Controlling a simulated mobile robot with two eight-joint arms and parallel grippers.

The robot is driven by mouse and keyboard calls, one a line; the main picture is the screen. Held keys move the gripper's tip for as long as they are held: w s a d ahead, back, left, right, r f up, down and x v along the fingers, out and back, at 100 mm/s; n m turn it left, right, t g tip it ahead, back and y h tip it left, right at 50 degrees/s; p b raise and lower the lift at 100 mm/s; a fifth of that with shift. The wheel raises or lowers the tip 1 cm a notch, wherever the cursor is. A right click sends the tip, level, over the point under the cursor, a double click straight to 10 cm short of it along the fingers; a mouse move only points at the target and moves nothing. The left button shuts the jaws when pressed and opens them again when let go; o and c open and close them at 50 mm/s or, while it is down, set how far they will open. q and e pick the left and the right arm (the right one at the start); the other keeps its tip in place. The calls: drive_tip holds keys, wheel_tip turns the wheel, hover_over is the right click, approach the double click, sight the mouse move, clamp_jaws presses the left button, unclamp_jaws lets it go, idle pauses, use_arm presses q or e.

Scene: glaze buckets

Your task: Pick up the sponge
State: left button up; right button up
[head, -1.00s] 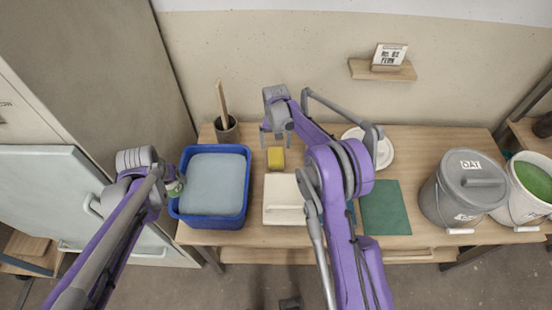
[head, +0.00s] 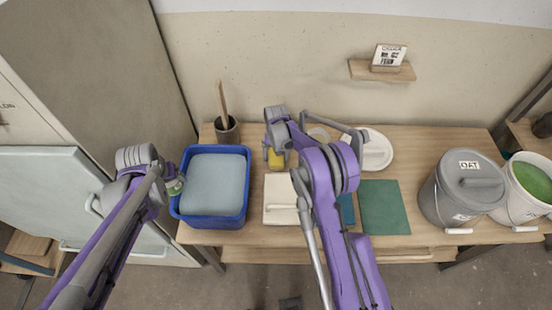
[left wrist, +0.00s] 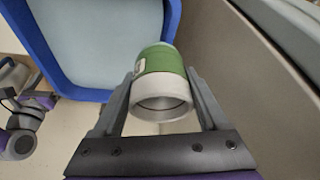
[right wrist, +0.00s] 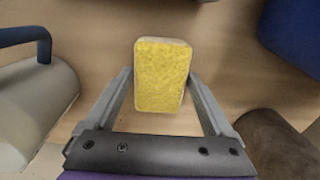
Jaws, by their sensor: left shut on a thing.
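The yellow sponge (head: 276,160) stands on the wooden table, right of the blue tub, partly hidden by my right gripper in the head view. In the right wrist view the sponge (right wrist: 162,76) lies between the fingertips. My right gripper (right wrist: 163,92) is open around it, with small gaps showing at both sides. My left gripper (left wrist: 160,95) is shut on a white and green cylinder (left wrist: 160,80), beside the blue tub's edge. That cylinder also shows in the head view (head: 175,186).
The blue tub (head: 174,207) holds light blue water. A pot with a wooden handle (head: 228,130) stands behind.

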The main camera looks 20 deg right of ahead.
drive_tip(key=c, duration=1)
drive_tip(key=shift+r, duration=0.1)
wheel_tip(320, 180, up, 10)
drive_tip(key=shift+f, duration=0.1)
